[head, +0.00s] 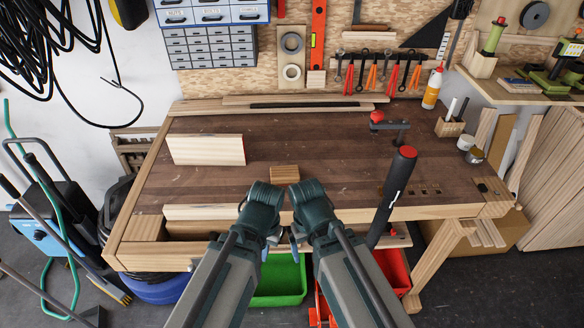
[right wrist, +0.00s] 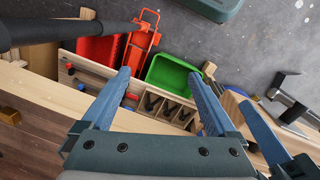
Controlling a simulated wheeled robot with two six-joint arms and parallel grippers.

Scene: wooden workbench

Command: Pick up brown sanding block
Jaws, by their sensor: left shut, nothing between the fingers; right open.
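The brown sanding block (head: 285,173) lies flat on the dark bench top (head: 330,150), near the middle. It is apart from both grippers, just beyond my wrists in the head view. My left gripper (head: 265,253) is shut and empty, pointing down at the bench's front edge. My right gripper (head: 293,246) is beside it, also in front of the block; its fingers are mostly hidden in the head view. In the right wrist view my right gripper (right wrist: 159,75) shows two blue fingers spread wide with nothing between them.
A pale board (head: 208,150) stands on the bench to the left. A black-handled tool with a red cap (head: 393,195) rises at the front right. Below are a green bin (head: 280,282) and a red bin (head: 393,268).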

